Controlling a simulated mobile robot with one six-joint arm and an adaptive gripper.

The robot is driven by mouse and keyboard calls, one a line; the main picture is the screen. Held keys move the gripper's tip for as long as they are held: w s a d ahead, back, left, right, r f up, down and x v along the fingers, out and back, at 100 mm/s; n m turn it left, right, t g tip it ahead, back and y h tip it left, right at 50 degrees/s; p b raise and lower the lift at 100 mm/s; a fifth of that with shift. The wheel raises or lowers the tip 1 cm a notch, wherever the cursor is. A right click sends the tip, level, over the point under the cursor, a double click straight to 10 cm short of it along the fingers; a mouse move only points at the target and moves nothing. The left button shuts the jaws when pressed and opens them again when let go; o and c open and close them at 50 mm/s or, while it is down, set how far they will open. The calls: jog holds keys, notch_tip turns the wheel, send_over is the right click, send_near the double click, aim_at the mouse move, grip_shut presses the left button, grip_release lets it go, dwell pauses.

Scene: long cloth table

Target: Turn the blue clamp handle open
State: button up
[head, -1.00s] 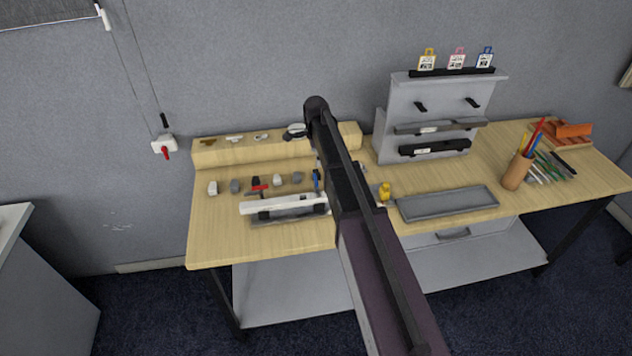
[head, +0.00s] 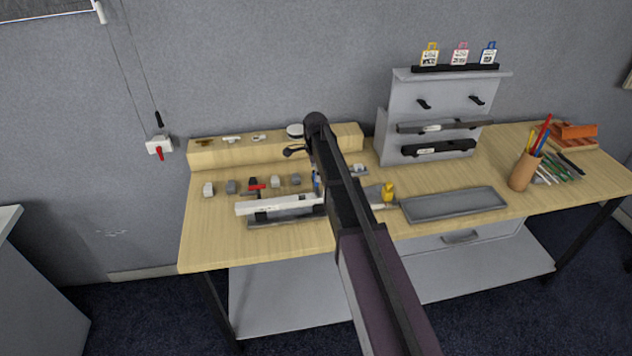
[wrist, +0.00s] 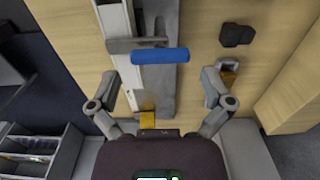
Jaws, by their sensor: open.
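The blue clamp handle (wrist: 160,56) lies crosswise in the wrist view, on a grey metal bar beside a white rail (wrist: 117,25). A grey lever arm (wrist: 128,45) reaches from its left end over the rail. My gripper (wrist: 160,80) is open, with one finger on each side and the handle ahead of and between them. The fingers do not appear to touch it.
Several small grey, black and red blocks (head: 253,183) stand behind the rail. A yellow figure (head: 388,192) and a grey tray (head: 453,204) are to the right. A wooden ledge (head: 230,153) runs along the back. The table's front left is clear.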

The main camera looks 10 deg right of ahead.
jog(key=shift+f+b, duration=0.75)
jog(key=shift+f, duration=0.3)
jog(key=c, duration=0.9)
